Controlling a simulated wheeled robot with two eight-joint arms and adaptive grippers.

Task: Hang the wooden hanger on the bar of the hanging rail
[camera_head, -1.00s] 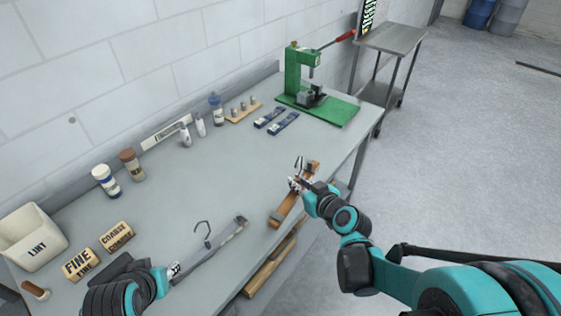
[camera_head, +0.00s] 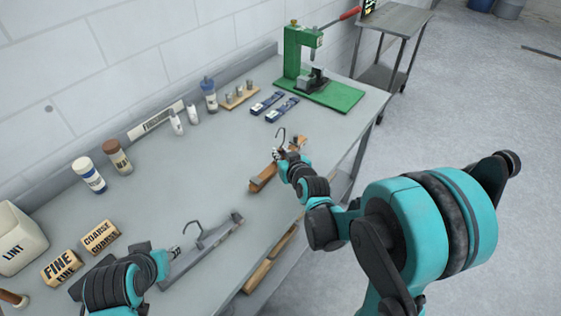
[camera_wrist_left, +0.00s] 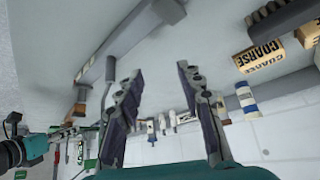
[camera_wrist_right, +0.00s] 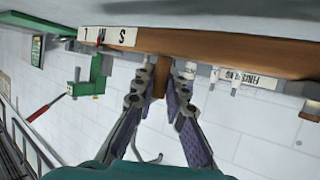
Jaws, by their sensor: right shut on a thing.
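The wooden hanger (camera_head: 262,179) is brown with a metal hook (camera_head: 281,137) pointing up, over the right part of the table. My right gripper (camera_head: 285,157) is shut on its middle. In the right wrist view the fingers (camera_wrist_right: 160,85) grip a wooden stub below the long brown bar (camera_wrist_right: 215,50), and the hook (camera_wrist_right: 148,159) shows between them. The height above the table is hard to tell. My left gripper (camera_head: 172,253) is open and empty beside a grey hanger (camera_head: 205,248); its fingers (camera_wrist_left: 158,95) are spread in the left wrist view. No hanging rail is recognisable.
A green press (camera_head: 318,92) stands at the table's far end, with blue packets (camera_head: 272,106) nearer. Bottles (camera_head: 88,174), a lint bin (camera_head: 20,240) and sanding blocks (camera_head: 62,268) line the left side. The mid-table (camera_head: 180,195) is clear. A steel cart (camera_head: 392,35) stands beyond.

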